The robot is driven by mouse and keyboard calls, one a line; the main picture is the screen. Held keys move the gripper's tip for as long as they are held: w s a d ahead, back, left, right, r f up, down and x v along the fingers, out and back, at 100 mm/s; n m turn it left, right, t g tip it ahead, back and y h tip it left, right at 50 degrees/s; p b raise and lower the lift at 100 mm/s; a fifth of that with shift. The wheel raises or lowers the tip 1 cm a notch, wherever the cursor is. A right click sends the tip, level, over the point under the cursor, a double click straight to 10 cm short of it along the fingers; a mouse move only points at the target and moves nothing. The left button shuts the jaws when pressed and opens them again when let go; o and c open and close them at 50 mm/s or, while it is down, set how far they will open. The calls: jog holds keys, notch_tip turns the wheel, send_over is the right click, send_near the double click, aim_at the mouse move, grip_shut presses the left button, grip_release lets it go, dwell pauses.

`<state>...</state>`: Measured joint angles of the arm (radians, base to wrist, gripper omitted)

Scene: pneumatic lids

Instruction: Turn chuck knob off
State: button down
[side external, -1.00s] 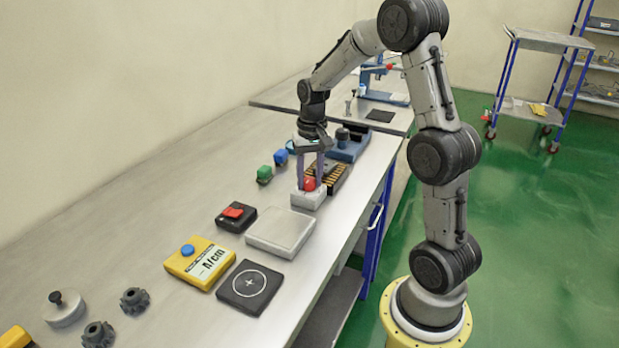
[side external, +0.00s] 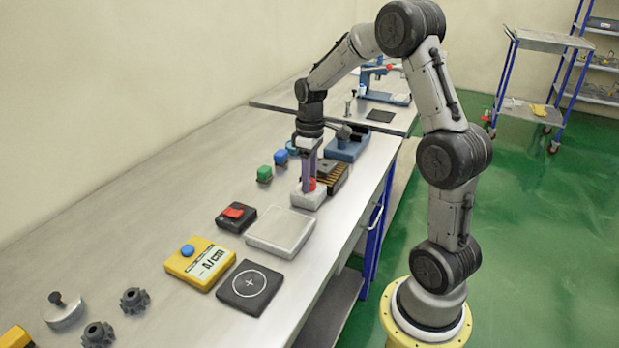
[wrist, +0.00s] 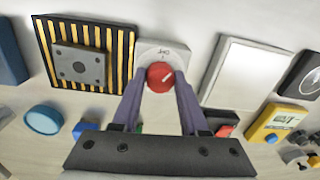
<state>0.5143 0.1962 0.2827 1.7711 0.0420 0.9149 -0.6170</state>
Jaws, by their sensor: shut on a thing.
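The red round knob (side external: 313,185) sits on a small pale grey box (side external: 307,201) near the middle of the bench. My gripper (wrist: 159,84) is shut on the knob, one purple finger on each side. In the side view my gripper (side external: 310,184) points straight down, seen nearly edge-on, and hides part of the knob. The black-and-gold striped chuck (wrist: 120,60) lies beside the box, with a grey plate (wrist: 82,68) on it.
A pale flat plate (side external: 279,232) lies close by on the near side. A black box with a red switch (side external: 235,216), a yellow meter (side external: 200,262), green (side external: 264,173) and blue (side external: 281,157) buttons and a blue device (side external: 346,149) stand around. The bench's left side is mostly clear.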

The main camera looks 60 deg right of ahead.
jog(key=n, duration=0.6)
jog(key=shift+w+r+n, duration=0.1)
jog(key=shift+n, duration=0.3)
dwell(0.4)
jog(key=shift+c, duration=2.2)
grip_release()
notch_tip(320, 180, up, 14)
jog(key=shift+w+d, duration=0.15)
jog(key=shift+d, duration=0.1)
